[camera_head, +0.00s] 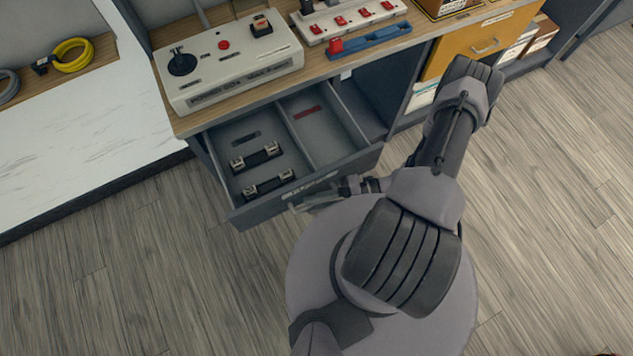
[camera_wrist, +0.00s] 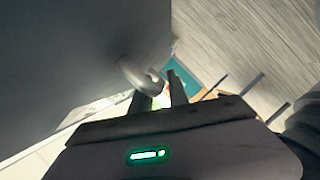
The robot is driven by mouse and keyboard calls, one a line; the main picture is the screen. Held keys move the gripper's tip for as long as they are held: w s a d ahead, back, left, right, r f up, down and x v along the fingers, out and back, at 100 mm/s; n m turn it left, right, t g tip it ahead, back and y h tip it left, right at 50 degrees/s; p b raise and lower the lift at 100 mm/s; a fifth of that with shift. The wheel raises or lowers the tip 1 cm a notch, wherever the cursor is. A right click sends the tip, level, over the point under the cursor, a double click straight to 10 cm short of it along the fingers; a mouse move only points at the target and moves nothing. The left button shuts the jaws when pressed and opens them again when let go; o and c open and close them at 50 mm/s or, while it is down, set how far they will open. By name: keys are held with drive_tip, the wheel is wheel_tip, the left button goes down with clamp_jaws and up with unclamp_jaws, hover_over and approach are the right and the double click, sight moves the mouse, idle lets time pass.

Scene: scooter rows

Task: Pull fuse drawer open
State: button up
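The fuse drawer (camera_head: 347,164) is a dark grey drawer pulled well out from under the bench. Two black fuses with metal ends, an upper one (camera_head: 256,157) and a lower one (camera_head: 269,184), lie in its left compartment. A pale bar handle (camera_head: 313,204) is on its front, below a label. My gripper (camera_head: 345,189) is at the right end of the handle. In the wrist view the curved handle (camera_wrist: 139,77) reaches between my two fingers (camera_wrist: 162,91), which appear closed on it with a narrow gap. The exact contact is partly hidden.
A control box (camera_head: 228,65) with a joystick and red button stands on the bench above the drawer. A red-switch strip (camera_head: 352,18) and blue tray (camera_head: 370,42) are beside it. A yellow drawer (camera_head: 482,42) is at right. The wooden floor in front is clear.

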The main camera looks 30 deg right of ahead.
drive_tip(key=p+v, duration=0.2)
drive_tip(key=v, duration=1.5)
drive_tip(key=shift+d, duration=0.15)
drive_tip(key=shift+s+r, duration=0.1)
